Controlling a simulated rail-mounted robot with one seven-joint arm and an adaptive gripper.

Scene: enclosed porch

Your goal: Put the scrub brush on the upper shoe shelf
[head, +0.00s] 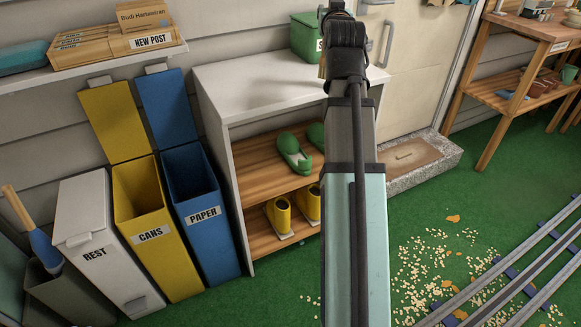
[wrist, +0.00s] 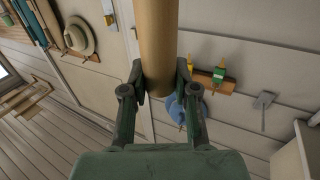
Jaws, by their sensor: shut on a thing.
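My gripper (wrist: 157,85) is shut on a tan wooden cylinder (wrist: 157,45) in the wrist view. The cylinder runs out of the top of that view; no bristles show, so I cannot tell whether it is the scrub brush. The upper shoe shelf (head: 253,162) is wooden and holds green clogs (head: 290,152), with bare board at left. The lower shelf (head: 258,238) holds yellow boots (head: 279,216). My arm hides the cabinet's right part.
A green box (head: 305,38) stands on the white cabinet top (head: 240,85). Yellow CANS (head: 150,235), blue PAPER (head: 203,215) and white REST (head: 100,253) bins stand at left. A door with a stone step is behind my arm. Rails and scattered pellets lie at right.

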